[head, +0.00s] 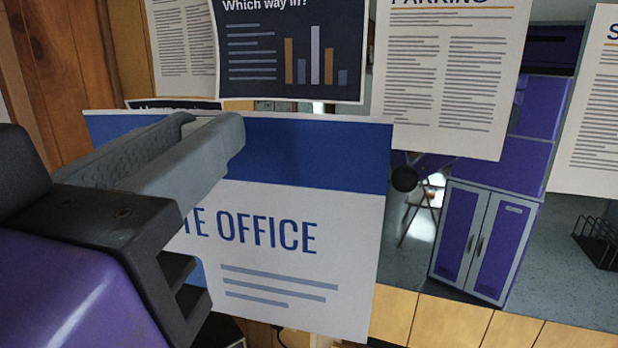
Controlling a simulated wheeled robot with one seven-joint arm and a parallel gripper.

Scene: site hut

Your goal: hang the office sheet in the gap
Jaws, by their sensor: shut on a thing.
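The office sheet (300,275) is white with a blue band across its top and blue letters of which "TE OFFICE" shows. My gripper (222,130) is shut on its top edge, left of the middle, and covers part of the sheet. The sheet hangs down from the jaws, slightly tilted. Above it hang other sheets: a dark one reading "Which way in?" (290,45) and a white "PARKING" sheet (450,75) to its right. A gap shows between the parking sheet and the white sheet at the far right (590,130).
A white text sheet (183,50) hangs at the upper left, by a wooden panel (65,70). Part of another dark sheet shows below it. Beyond are a purple cabinet (485,240) and a black wire rack (597,243). A wooden ledge (450,325) runs along the bottom.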

